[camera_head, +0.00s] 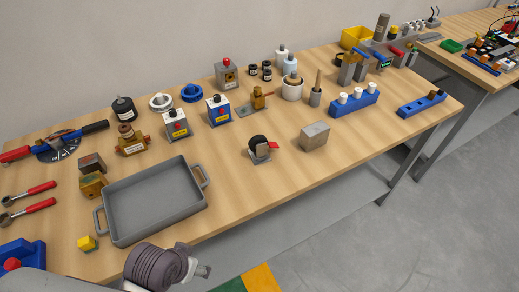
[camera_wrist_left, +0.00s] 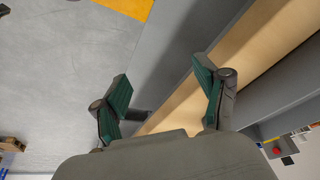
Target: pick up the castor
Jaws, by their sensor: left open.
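My left gripper (camera_head: 203,271) is low in the head view, in front of the table's near edge, well apart from the castor. In the left wrist view my left gripper (camera_wrist_left: 160,72) has its two green-padded fingers spread with nothing between them. The castor cannot be made out in that view. My right gripper is in neither view.
A grey tray (camera_head: 152,203) with handles lies near the front edge. A grey metal block (camera_head: 314,136) stands just right of the castor. The table (camera_head: 245,190) is bare in front of the castor.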

